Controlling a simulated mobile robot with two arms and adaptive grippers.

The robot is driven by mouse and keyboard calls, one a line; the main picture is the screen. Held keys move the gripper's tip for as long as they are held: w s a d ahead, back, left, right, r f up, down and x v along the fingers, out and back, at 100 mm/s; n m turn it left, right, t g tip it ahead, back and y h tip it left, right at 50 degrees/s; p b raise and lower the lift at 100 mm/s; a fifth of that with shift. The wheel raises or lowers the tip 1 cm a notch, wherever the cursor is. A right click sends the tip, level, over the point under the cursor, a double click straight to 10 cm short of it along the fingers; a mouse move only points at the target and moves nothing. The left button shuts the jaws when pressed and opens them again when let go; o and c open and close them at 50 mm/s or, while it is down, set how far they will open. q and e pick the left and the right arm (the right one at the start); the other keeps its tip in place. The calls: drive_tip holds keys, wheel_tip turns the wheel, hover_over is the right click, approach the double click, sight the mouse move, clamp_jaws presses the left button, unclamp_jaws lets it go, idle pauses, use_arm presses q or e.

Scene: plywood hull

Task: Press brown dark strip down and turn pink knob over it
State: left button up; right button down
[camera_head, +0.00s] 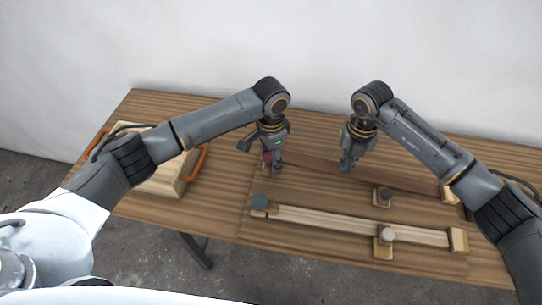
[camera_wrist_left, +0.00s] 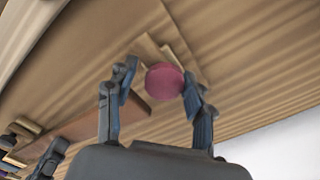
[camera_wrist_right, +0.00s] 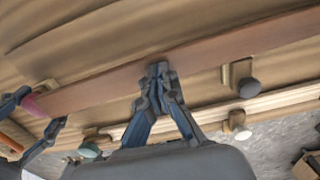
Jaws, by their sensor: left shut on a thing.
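The dark brown strip (camera_head: 403,180) lies along the back of the plywood panel; it also shows in the right wrist view (camera_wrist_right: 225,52). The pink knob (camera_wrist_left: 164,79) is at its left end, partly hidden by my gripper in the head view (camera_head: 267,157). My left gripper (camera_head: 272,163) is shut on the pink knob, with a finger on either side. My right gripper (camera_head: 346,167) has its fingertips together in the right wrist view (camera_wrist_right: 158,70), with nothing visible between them. They are at the strip's middle, seemingly touching its top.
A pale strip (camera_head: 340,222) lies nearer the front, with a teal knob (camera_head: 259,202) at its left end and a light grey knob (camera_head: 386,235) beside it. A dark grey knob (camera_head: 386,192) sits in front of the dark strip. A wooden case (camera_head: 160,183) with orange handles is at left.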

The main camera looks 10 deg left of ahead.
sight(271, 157)
use_arm(q)
drive_tip(key=shift+s, duration=0.1)
use_arm(e)
drive_tip(key=shift+f, duration=0.25)
use_arm(q)
drive_tip(key=o, duration=1.2)
drive_tip(key=shift+r, duration=3.5)
drive_tip(key=shift+r, duration=0.1)
use_arm(e)
drive_tip(key=shift+r, duration=0.2)
use_arm(q)
drive_tip(key=shift+r+p, duration=1.95)
drive_tip(key=shift+p, duration=0.05)
use_arm(e)
drive_tip(key=shift+r, duration=3.35)
drive_tip(key=shift+r, duration=0.1)
